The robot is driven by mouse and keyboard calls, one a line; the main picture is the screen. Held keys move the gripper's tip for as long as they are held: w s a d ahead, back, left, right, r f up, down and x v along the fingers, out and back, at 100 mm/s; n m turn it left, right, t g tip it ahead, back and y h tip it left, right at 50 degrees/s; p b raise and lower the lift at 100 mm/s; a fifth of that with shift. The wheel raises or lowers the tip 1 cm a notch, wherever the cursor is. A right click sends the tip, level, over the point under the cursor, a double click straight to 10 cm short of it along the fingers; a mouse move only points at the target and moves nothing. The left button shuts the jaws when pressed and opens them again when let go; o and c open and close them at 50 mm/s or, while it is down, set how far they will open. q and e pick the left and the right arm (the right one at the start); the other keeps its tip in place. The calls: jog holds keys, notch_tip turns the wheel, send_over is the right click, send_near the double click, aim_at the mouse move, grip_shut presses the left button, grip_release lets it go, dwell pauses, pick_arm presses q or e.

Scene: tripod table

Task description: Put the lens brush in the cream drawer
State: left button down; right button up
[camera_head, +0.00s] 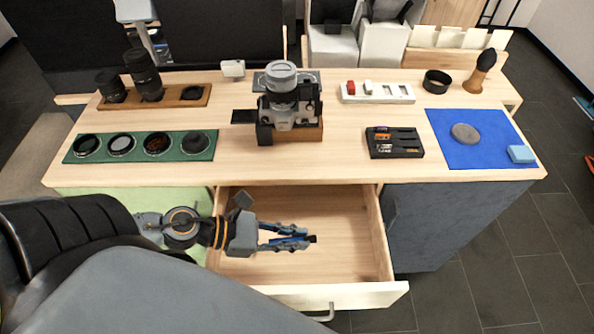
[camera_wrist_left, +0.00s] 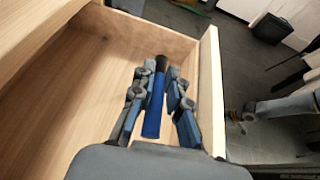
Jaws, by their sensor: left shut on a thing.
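My left gripper (camera_head: 303,239) is shut on the lens brush (camera_wrist_left: 153,112), a slim blue stick with a dark tip. The brush lies lengthwise between the fingers, its dark tip just beyond the fingertips; in the head view only a small part of it shows. The cream drawer (camera_head: 352,295) is pulled open below the tabletop, with a pale wooden inside and a metal handle at the front. The gripper and brush are over the drawer's inside; I cannot tell how high above its floor. No other thing shows in the drawer. My right gripper is not in view.
The wooden table (camera_head: 340,170) overhangs the drawer's back. It carries a camera (camera_head: 290,112), a green filter mat (camera_head: 100,155), a black battery tray (camera_head: 394,143) and a blue mat (camera_head: 465,125). A grey cabinet front (camera_head: 440,225) is right of the drawer.

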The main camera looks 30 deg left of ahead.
pick_arm(q)
jog(key=shift+s+a+f+m+g+h, duration=0.3)
jog(key=shift+s+f+m+g+h, duration=0.15)
jog(key=shift+s, duration=0.25)
jog(key=w+d+f+p, duration=0.2)
jog(key=w+d+f, duration=0.15)
jog(key=w, duration=0.45)
jog(key=b, duration=0.1)
send_over(333, 240)
jog(key=f, duration=0.5)
jog(key=shift+s+a+f, duration=0.2)
jog(key=shift+s+f, duration=0.05)
jog(key=shift+s, duration=0.1)
jog(key=shift+w+d+f, duration=0.2)
jog(key=shift+w+f, duration=0.2)
jog(key=shift+f, duration=0.15)
jog(key=shift+f+b, duration=0.4)
jog(key=shift+f, duration=1.1)
jog(key=shift+f+b, duration=0.25)
jog(key=shift+b, duration=0.05)
jog(key=c, duration=1.3)
grip_release()
jog(key=shift+r, duration=0.1)
jog(key=shift+c, duration=0.2)
